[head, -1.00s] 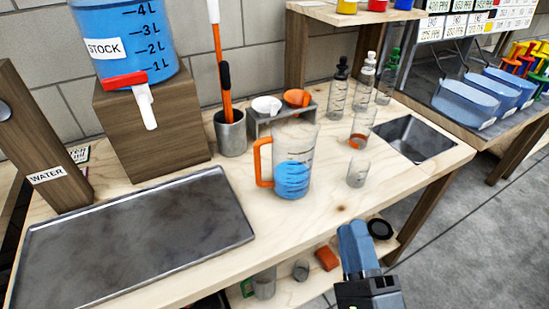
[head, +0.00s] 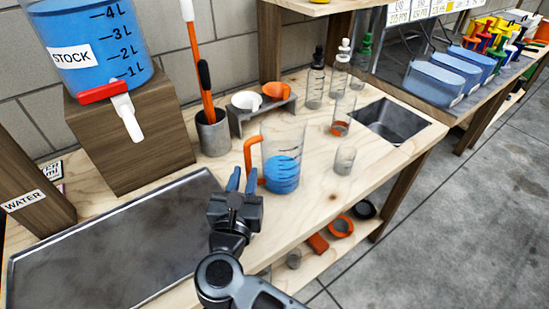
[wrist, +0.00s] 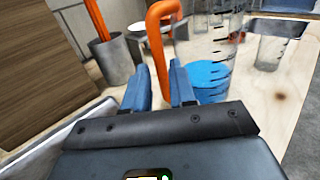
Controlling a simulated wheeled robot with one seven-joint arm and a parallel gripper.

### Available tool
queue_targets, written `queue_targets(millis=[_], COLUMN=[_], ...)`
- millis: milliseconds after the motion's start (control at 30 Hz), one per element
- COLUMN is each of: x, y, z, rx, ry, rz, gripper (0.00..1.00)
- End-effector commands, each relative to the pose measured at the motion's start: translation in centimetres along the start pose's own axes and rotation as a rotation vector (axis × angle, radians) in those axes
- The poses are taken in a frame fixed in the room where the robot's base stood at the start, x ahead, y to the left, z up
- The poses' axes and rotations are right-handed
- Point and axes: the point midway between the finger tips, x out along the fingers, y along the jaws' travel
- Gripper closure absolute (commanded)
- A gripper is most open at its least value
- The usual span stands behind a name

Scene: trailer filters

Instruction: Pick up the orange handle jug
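The orange handle jug (head: 285,162) is a clear graduated jug with blue liquid in its lower part. It stands upright on the wooden bench, and its orange handle (head: 249,152) faces left. My gripper (head: 243,178) is open, with its two blue fingers just left of the lower handle. In the wrist view, the handle (wrist: 162,45) shows in the gap between the fingertips (wrist: 161,80), nearer the right one. I see no clear contact, and the fingers do not look closed on it. The jug's blue liquid (wrist: 208,75) shows right of the fingers.
A metal tray (head: 130,215) lies left of my gripper. A metal cup (head: 213,137) with orange-handled tools and a grey rack (head: 262,113) stand behind. A small glass (head: 344,160) and a beaker (head: 341,120) stand right of the jug. A sink (head: 392,120) is farther right.

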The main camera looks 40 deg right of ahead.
Motion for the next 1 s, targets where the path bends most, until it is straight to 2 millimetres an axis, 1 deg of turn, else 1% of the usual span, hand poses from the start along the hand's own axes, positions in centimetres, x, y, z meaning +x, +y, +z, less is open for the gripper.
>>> queue_targets(millis=[200, 300, 433, 633, 667, 900, 1000], x=[3.0, 4.1, 4.8, 4.8, 4.8, 4.8, 4.8], y=[0.1, 0.1, 0.1, 0.1, 0.1, 0.1, 0.1], z=[-0.5, -0.5, -0.6, -0.7, -0.7, -0.7, -0.7], rx=[-0.002, -0.001, -0.002, -0.002, -0.002, -0.002, -0.002], ry=[-0.001, -0.001, -0.001, -0.001, -0.001, -0.001, -0.002], rz=[-0.001, 0.000, 0.000, 0.001, 0.001, 0.001, 0.001], gripper=[0.75, 0.75, 0.75, 0.75, 0.77, 1.00, 1.00])
